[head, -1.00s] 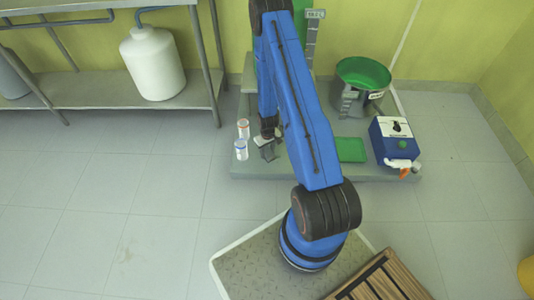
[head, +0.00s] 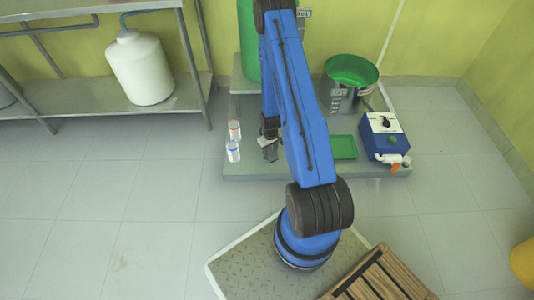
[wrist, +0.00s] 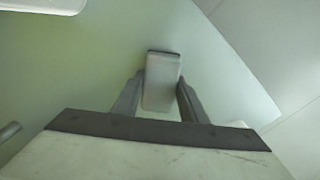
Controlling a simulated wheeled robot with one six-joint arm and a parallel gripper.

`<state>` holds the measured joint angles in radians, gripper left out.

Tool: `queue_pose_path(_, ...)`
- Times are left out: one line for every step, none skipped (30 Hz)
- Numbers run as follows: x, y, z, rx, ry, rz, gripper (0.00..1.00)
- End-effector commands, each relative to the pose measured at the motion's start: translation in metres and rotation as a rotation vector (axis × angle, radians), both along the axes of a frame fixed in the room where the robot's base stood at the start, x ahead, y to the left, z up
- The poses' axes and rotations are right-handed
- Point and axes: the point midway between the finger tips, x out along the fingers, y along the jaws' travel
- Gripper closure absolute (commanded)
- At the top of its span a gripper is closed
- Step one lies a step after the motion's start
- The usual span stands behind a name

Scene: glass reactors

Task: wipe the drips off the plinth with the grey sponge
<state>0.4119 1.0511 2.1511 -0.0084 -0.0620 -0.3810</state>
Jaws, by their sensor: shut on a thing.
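The grey sponge (wrist: 162,82) is a small pale block between my gripper's fingers (wrist: 158,100) in the wrist view. The fingers are shut on its sides, and its far end sticks out beyond them. In the head view my gripper (head: 269,150) is low over the front left of the grey plinth (head: 345,168), beside my blue arm. The plinth's pale surface (wrist: 70,85) fills much of the wrist view. I cannot tell whether the sponge touches it. I cannot make out any drips; my arm hides part of the plinth.
A wooden slatted pallet (head: 382,277) lies in front. The left floor is clear.

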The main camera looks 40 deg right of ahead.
Motion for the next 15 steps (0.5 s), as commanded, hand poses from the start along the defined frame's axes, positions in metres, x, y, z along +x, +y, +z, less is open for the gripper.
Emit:
queue_pose_path(-0.003,-0.004,-0.001,0.001,0.001,-0.002,0.87)
queue_pose_path(-0.005,-0.005,-0.001,0.001,0.002,-0.002,0.87)
queue_pose_path(-0.006,-0.007,-0.002,0.001,0.002,-0.002,0.87)
queue_pose_path(-0.007,-0.009,-0.002,0.001,0.002,-0.002,0.87)
queue_pose_path(-0.008,-0.010,-0.002,0.001,0.002,-0.002,0.87)
queue_pose_path(-0.009,-0.012,-0.002,0.001,0.002,-0.002,0.87)
queue_pose_path(-0.010,-0.013,-0.002,0.001,0.002,-0.002,0.87)
queue_pose_path(-0.010,-0.013,-0.002,0.001,0.002,-0.001,0.87)
queue_pose_path(-0.011,-0.014,-0.003,0.001,0.003,-0.001,0.87)
queue_pose_path(-0.011,-0.014,-0.003,0.001,0.003,-0.001,0.87)
queue_pose_path(-0.012,-0.015,-0.003,0.001,0.003,-0.001,0.87)
queue_pose_path(-0.013,-0.016,-0.003,0.001,0.003,-0.002,0.87)
queue_pose_path(-0.013,-0.017,-0.003,0.001,0.003,-0.002,0.87)
queue_pose_path(-0.015,-0.018,-0.003,0.002,0.004,-0.002,0.87)
queue_pose_path(-0.016,-0.020,-0.003,0.002,0.004,-0.002,0.87)
